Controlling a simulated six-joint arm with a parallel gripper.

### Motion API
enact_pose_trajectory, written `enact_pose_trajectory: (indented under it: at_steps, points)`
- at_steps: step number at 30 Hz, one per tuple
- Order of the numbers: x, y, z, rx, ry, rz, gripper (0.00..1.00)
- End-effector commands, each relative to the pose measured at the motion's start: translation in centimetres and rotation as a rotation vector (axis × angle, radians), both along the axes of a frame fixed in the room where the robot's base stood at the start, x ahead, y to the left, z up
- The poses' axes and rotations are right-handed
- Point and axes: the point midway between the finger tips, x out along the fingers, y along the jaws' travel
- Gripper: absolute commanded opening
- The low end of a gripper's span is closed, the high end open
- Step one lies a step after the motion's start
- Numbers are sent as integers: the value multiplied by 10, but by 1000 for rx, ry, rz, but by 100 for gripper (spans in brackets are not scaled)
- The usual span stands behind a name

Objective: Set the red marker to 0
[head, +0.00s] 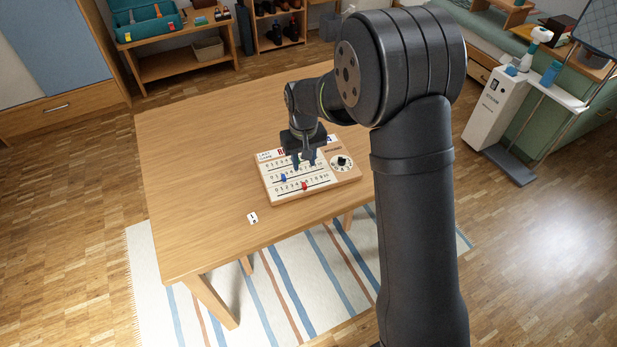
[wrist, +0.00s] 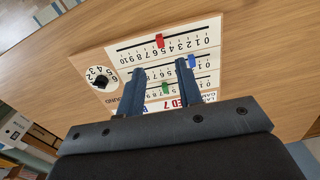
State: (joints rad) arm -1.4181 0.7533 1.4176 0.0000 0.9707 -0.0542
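The game board (head: 268,196) lies flat on the table and has three numbered rows with sliding markers. The red marker (head: 305,186) sits near the middle of the 0–10 row nearest the table's front edge, around 5 or 6. It also shows in the wrist view (wrist: 160,41), where the board is upside down. The blue marker (head: 283,178) is on the middle row, near its low end. The green marker (wrist: 165,88) is on the far row, between my fingers in the picture. My gripper (head: 303,166) is open and empty above the board, its fingers apart (wrist: 160,67); it touches no marker that I can see.
A round numbered dial with a black knob (head: 342,161) is at the board's right end. The table's left side is clear.

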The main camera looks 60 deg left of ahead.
Motion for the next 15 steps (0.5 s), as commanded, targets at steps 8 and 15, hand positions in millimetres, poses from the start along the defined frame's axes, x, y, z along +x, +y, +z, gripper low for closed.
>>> enact_pose_trajectory:
  at_steps: [8,15]
  points:
    - [0,-1,-60,-4,0,0,33]
    - [0,0,-88,-1,0,0,33]
